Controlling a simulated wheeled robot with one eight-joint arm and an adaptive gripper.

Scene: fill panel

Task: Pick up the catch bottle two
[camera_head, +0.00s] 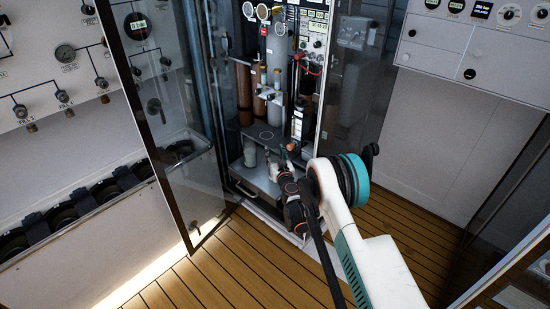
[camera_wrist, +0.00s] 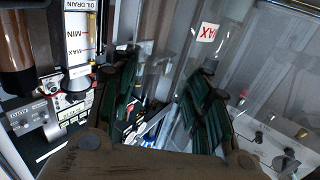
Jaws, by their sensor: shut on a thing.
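In the wrist view a clear bottle (camera_wrist: 168,45) stands between the two dark green fingers of my gripper (camera_wrist: 164,80). The fingers press on it from both sides. In the head view my gripper (camera_head: 283,168) is at the front of the open cabinet, by the low shelf. A pale translucent bottle (camera_head: 272,171) shows just left of it, partly hidden by the gripper. Another pale bottle (camera_head: 250,154) stands apart on the left. I cannot read which number either bottle has.
The open glass door (camera_head: 165,110) stands left of the cabinet, and another glass pane (camera_head: 350,90) is on the right. Brown and grey cylinders (camera_head: 245,92) stand above the shelf (camera_head: 262,132). The wooden floor (camera_head: 235,265) in front is clear apart from my arm.

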